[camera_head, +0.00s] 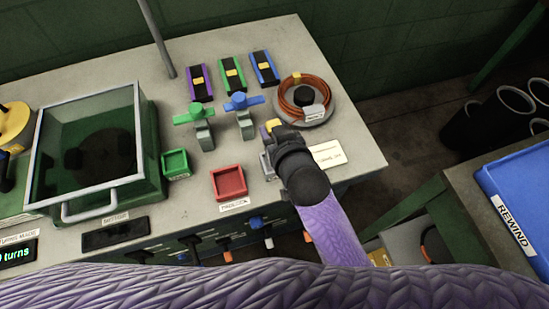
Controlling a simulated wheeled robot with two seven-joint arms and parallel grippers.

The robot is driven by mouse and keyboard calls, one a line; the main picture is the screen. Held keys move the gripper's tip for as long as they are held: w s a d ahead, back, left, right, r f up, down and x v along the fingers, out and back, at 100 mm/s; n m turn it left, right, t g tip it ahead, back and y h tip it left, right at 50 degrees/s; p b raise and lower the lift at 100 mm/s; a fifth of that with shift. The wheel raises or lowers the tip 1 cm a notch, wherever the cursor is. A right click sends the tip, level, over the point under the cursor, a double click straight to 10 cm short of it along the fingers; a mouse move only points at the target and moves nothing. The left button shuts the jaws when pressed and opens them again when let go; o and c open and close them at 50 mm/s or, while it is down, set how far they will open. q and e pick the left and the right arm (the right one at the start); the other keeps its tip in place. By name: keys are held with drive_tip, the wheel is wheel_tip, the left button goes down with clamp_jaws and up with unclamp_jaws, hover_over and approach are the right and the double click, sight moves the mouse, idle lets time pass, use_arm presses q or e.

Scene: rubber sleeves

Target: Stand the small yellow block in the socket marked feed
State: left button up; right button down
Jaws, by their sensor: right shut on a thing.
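The small yellow block (272,125) shows at the tip of my right gripper (275,130), above the right part of the workbench (330,130). My right gripper is dark, at the end of a purple-sleeved arm that comes in from the bottom right, and it is shut on the block. The gripper hides most of what lies under it. A small grey holder (266,166) shows partly at its left side; I cannot tell if it is the feed socket. No label reading feed is legible. My left gripper is not in view.
Green (175,163) and red (229,182) trays lie left of my gripper. Green (195,115) and blue (243,103) handled fixtures stand behind them. An orange coil (299,95) lies behind the gripper. A glass-walled box (140,125) stands left; a blue bin (520,185) is right.

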wheel_tip(320, 180, down, 9)
drive_tip(key=b, duration=0.3)
drive_tip(key=shift+f, duration=0.25)
drive_tip(key=shift+r, duration=0.1)
drive_tip(key=shift+f+b, duration=0.25)
drive_tip(key=shift+b, duration=0.1)
drive_tip(key=shift+c, duration=1.4)
unclamp_jaws()
drive_tip(key=shift+r, duration=0.1)
